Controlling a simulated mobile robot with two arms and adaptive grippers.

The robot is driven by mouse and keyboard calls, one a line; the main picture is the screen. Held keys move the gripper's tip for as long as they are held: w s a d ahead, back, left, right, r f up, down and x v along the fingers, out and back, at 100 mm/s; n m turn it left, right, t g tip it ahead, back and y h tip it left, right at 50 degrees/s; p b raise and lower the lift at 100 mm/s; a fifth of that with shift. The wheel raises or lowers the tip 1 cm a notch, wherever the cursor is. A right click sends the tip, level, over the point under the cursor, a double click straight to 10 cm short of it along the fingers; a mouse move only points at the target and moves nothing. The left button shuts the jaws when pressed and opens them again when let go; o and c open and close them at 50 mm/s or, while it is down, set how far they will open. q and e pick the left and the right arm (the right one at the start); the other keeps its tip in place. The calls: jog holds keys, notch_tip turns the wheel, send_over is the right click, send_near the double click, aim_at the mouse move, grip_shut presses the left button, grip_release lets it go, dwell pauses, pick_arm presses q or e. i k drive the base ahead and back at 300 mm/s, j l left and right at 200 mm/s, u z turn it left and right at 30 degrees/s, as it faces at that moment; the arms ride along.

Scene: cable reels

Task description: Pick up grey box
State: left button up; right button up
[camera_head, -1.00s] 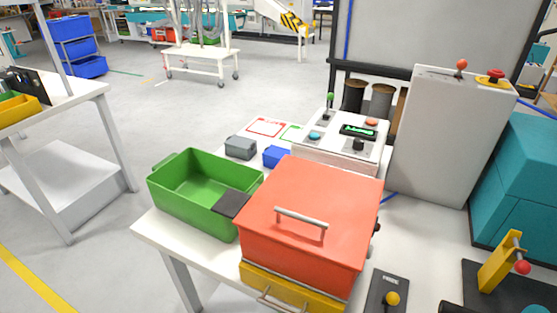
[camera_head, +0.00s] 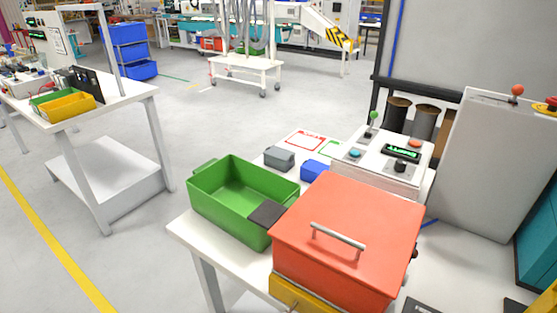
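The small grey box (camera_head: 279,157) sits on the white table behind the green bin, to the left of a small blue box (camera_head: 315,171). It stands apart from the green bin (camera_head: 235,210), which is open and looks empty inside. Neither of my grippers shows in the head view.
A red-lidded box (camera_head: 345,240) with a metal handle fills the table's front. A control panel (camera_head: 395,152) with buttons stands behind it. A red-bordered card (camera_head: 306,140) lies behind the grey box. A tall grey cabinet (camera_head: 490,165) stands right. Open floor (camera_head: 215,120) lies left.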

aim_at(281, 166)
jog(key=i+j+u, duration=0.25)
jog(key=j+u, duration=0.15)
jog(key=j, duration=0.2)
jog(key=i+j+u, duration=0.35)
jog(key=j, duration=0.2)
jog(key=i+j+u, duration=0.75)
jog(key=i+j, duration=0.1)
jog(key=i, duration=0.4)
jog(key=i+j+z, duration=0.15)
jog(key=i, duration=0.4)
jog(key=i+l+z, duration=0.1)
jog(key=z, duration=0.3)
jog(key=i+z, duration=0.55)
jog(key=z, duration=0.25)
jog(key=i+j+z, duration=0.1)
jog(key=i+z, duration=0.15)
jog(key=z, duration=0.15)
jog(key=i+j+z, duration=0.15)
jog(key=z, duration=0.25)
